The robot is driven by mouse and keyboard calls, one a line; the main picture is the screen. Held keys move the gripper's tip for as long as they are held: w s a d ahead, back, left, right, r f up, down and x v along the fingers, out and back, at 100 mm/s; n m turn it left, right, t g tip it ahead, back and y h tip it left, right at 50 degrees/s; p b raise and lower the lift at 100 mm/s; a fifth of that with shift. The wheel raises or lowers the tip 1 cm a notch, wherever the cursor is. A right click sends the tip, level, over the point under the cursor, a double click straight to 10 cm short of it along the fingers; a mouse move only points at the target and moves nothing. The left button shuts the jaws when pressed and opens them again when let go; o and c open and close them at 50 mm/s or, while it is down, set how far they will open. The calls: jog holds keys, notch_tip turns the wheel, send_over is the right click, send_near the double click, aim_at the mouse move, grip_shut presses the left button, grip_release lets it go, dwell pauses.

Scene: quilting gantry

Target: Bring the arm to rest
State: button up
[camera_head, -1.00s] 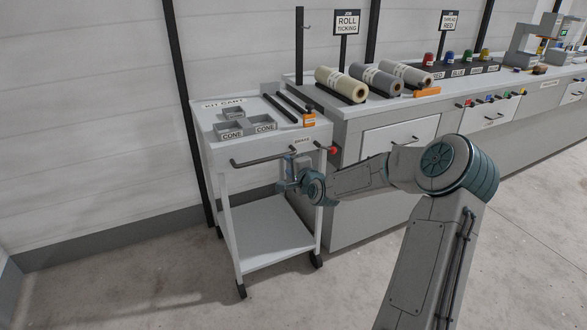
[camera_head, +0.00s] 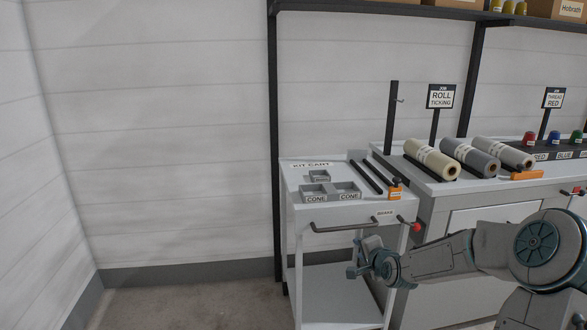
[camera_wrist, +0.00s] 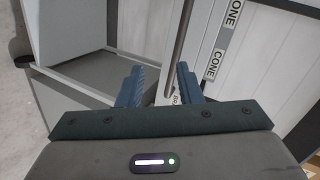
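My gripper (camera_head: 360,258) is in front of the kit cart (camera_head: 299,230), a little below its handle bar (camera_head: 340,226). In the wrist view my gripper (camera_wrist: 158,82) has its two blue fingers apart, with nothing held between them. The cart's handle bar (camera_wrist: 181,45) and its cone labels (camera_wrist: 216,63) show beyond the fingers. The arm is bent, with its forearm reaching left toward the cart.
The kit cart carries grey cone trays (camera_head: 314,190), two dark bars (camera_head: 371,174) and an orange item (camera_head: 396,189). The counter holds fabric rolls (camera_head: 431,160). Floor (camera_head: 190,305) left of the cart is clear.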

jog(key=s+a+r+n+g+p, duration=0.2)
jog(key=s+r, duration=0.4)
jog(key=s, duration=0.6)
jog(key=s+a+r+n+g+h+p, duration=0.1)
jog(key=s+a+r+n+g+p, duration=0.2)
jog(key=s, duration=1)
jog(key=s+a+r+n+g+h+p, duration=0.1)
jog(key=s+a+r+n+g+p, duration=0.2)
jog(key=s, duration=1)
notch_tip(320, 180, up, 8)
jog(key=n+g+p, duration=0.2)
jog(key=n+p, duration=0.1)
jog(key=n, duration=0.2)
jog(key=shift+f+p, duration=0.2)
jog(key=shift+p, duration=0.2)
